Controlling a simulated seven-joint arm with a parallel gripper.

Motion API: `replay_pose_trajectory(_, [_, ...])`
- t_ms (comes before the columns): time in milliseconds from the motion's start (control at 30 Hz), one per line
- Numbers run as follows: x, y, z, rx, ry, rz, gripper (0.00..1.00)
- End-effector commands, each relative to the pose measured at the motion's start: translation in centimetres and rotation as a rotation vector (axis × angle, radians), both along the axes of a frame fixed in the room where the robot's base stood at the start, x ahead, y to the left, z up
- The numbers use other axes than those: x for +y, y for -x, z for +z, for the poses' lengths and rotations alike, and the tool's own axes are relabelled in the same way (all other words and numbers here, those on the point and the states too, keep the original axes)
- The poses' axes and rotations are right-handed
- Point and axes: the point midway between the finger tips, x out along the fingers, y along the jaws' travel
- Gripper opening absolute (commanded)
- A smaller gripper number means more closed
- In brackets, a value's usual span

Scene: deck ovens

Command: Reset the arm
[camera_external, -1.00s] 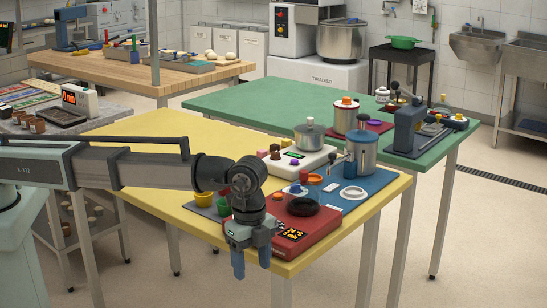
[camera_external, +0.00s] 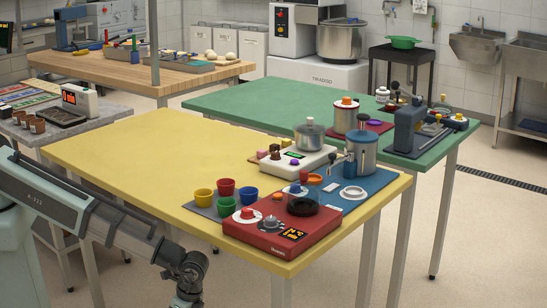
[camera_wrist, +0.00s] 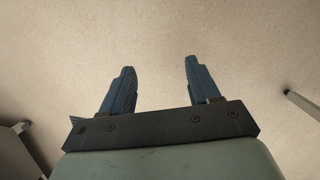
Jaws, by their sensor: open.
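My gripper shows in the wrist view (camera_wrist: 158,80) with its two blue fingers apart and nothing between them, over bare floor. In the external view my arm hangs low at the lower left, in front of the yellow table (camera_external: 140,160). The wrist is at the bottom edge there and the fingers are out of that frame. My gripper is clear of all the table items.
A green table (camera_external: 250,98) stands behind. A table leg (camera_wrist: 303,104) shows in the wrist view.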

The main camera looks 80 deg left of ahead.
Motion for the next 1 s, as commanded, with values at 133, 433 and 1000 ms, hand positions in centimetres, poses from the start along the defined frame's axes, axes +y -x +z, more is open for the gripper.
replay_pose_trajectory(133, [3.0, 4.9, -3.0, 0.048, -0.024, 0.079, 0.61])
replay_pose_trajectory(433, [7.6, 14.4, -7.7, 0.139, -0.077, 0.236, 0.61])
replay_pose_trajectory(1000, [12.3, 31.1, -11.3, 0.293, -0.169, 0.488, 0.61])
